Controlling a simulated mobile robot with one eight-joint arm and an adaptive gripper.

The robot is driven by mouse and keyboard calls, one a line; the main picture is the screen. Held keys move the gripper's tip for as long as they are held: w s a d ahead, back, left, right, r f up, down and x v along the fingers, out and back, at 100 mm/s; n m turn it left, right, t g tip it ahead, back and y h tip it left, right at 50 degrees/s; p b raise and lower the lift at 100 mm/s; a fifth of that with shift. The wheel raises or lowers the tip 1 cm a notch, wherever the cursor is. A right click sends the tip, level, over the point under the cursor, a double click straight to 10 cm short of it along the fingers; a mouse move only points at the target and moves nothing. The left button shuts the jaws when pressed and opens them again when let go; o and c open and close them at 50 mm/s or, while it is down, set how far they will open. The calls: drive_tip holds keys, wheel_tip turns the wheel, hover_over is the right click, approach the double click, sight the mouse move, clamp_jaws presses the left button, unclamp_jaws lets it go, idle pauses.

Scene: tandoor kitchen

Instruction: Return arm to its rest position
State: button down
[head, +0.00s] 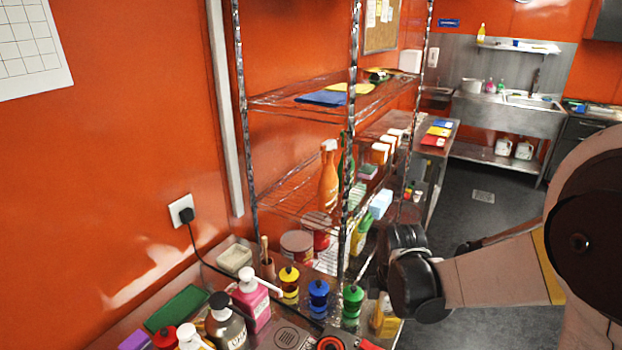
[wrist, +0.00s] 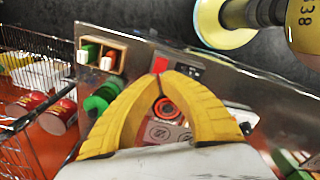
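My gripper (wrist: 160,76) shows in the wrist view as two curved yellow fingers. Their tips come together at the top of the arch, and I see nothing held between them. A counter with a red-and-black ring lies behind the fingers. In the head view my arm (head: 490,275) reaches in from the right, bent, with its dark joint in front of the wire shelf and above the counter's right end. The gripper's fingers cannot be clearly made out there.
A wire shelf (head: 350,200) stands close to the arm. The steel counter (head: 240,335) holds a pink pump bottle (head: 252,300), a blue-topped container (head: 318,298) and a green-topped one (head: 352,302). Open grey floor (head: 480,225) lies beyond, toward the sink (head: 525,100).

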drive_tip(key=s+r+m+t+b, duration=0.5)
drive_tip(key=s+r+m+t, duration=0.2)
drive_tip(key=m, duration=0.9)
drive_tip(key=shift+s+r+m, duration=0.3)
drive_tip(key=shift+s+r, duration=1.1)
drive_tip(key=shift+s, duration=0.55)
